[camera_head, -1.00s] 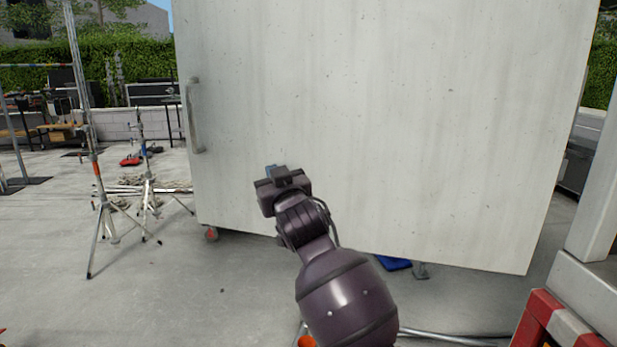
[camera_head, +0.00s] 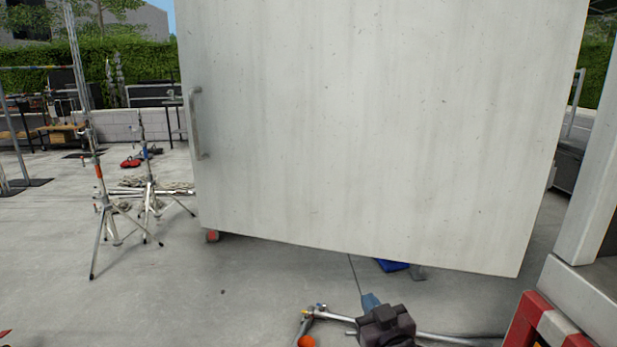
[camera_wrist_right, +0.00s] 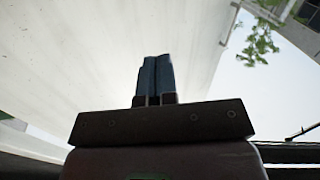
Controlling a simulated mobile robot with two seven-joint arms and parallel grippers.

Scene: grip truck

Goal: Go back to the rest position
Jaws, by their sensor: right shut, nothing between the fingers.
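My right gripper (camera_head: 371,301) is low in the head view, at the bottom a little right of the middle. It is apart from the large white door (camera_head: 370,130), below the door's lower edge in the picture. In the right wrist view its two blue fingers (camera_wrist_right: 155,78) are together with nothing between them. They point up past the pale door panel (camera_wrist_right: 70,60) toward the sky. My left gripper is not in view.
The door's handle (camera_head: 196,122) is at its left edge. Light stands (camera_head: 104,215) stand at the left. Metal poles (camera_head: 440,338) lie on the ground behind my right gripper. A red and white striped corner (camera_head: 545,325) is at the lower right. Pavement at lower left is mostly clear.

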